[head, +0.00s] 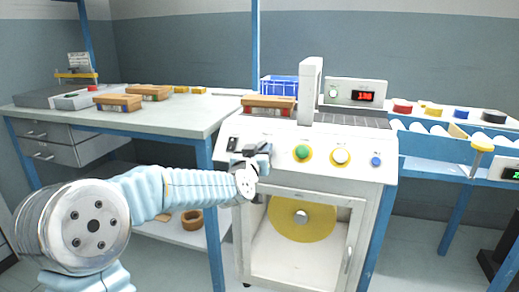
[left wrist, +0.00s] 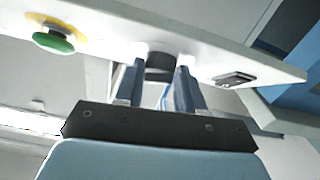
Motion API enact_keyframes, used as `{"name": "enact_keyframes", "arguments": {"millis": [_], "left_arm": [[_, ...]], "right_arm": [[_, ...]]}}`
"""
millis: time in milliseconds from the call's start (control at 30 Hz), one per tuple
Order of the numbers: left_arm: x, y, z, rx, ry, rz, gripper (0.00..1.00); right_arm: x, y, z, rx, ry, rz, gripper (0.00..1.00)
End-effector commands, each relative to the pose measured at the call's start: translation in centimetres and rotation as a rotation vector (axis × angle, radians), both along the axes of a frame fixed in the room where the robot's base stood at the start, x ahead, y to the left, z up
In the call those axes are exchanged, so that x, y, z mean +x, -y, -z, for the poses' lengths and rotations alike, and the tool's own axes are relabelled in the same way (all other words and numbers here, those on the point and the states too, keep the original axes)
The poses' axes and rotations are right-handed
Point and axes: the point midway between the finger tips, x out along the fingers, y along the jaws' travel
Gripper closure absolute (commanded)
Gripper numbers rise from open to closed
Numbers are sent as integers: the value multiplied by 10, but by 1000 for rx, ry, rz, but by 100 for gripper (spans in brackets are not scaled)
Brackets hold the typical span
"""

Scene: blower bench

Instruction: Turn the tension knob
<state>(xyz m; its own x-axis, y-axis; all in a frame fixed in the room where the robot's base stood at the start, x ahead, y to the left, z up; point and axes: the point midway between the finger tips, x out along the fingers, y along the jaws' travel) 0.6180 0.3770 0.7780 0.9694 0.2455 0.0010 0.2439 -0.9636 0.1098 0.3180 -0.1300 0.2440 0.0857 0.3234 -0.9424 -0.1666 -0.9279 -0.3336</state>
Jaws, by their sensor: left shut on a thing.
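The tension knob (left wrist: 160,62) is a dark round knob on the white sloping front panel (head: 322,168) of the blower machine. In the left wrist view it sits between the two blue fingers of my left gripper (left wrist: 160,75), which is shut on it. In the head view my left gripper (head: 258,155) is at the left part of the panel, and it largely hides the knob. My right gripper is not in view.
Right of my gripper are a green button (head: 302,153), a white knob (head: 341,157) and a blue button (head: 376,161). A black switch (head: 233,144) is to its left. A workbench (head: 160,122) stands left, a roller conveyor (head: 450,143) right.

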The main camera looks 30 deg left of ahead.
Motion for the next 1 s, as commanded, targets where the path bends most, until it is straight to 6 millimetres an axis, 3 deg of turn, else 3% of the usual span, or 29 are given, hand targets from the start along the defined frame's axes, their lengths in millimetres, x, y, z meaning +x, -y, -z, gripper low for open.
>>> {"name": "enact_keyframes", "arguments": {"millis": [500, 1000], "left_arm": [[4, 10, -5, -281, 65, -286, 92], [6, 12, -5, -461, 111, -473, 92]], "right_arm": [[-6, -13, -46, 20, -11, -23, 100], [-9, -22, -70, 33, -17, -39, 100]]}}
